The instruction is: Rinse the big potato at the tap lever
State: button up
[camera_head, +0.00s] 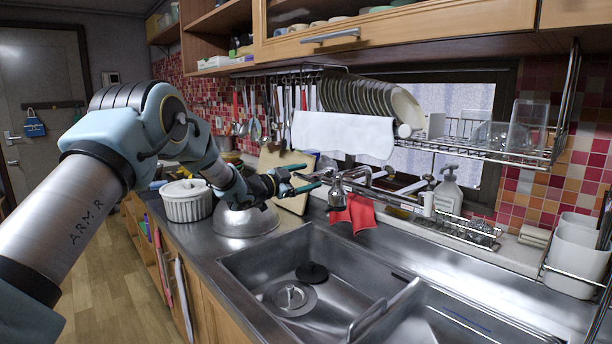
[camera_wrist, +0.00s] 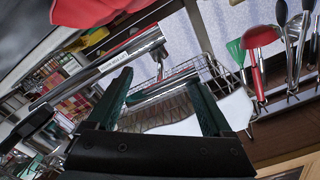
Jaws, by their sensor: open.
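I see no potato in either view. My gripper (camera_head: 310,177) is open and empty, held high above the far left corner of the sink. Its fingers point right, toward the chrome tap (camera_head: 352,177), close to it in the picture; I cannot tell whether they touch. In the wrist view my green-tipped fingers (camera_wrist: 158,88) stand apart. A chrome bar of the tap (camera_wrist: 105,68) slants behind the left finger, with a black end at lower left. I cannot tell for certain which part is the lever.
The sink (camera_head: 262,262) holds a round drain and a dark disc. A metal dome (camera_head: 246,221) and white pot (camera_head: 186,201) stand left of it. A red cloth (camera_head: 354,213) hangs behind the sink. A dish rack (camera_head: 480,138), white towel (camera_head: 343,133) and hanging utensils are above.

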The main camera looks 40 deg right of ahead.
grip_shut()
dwell(0.7)
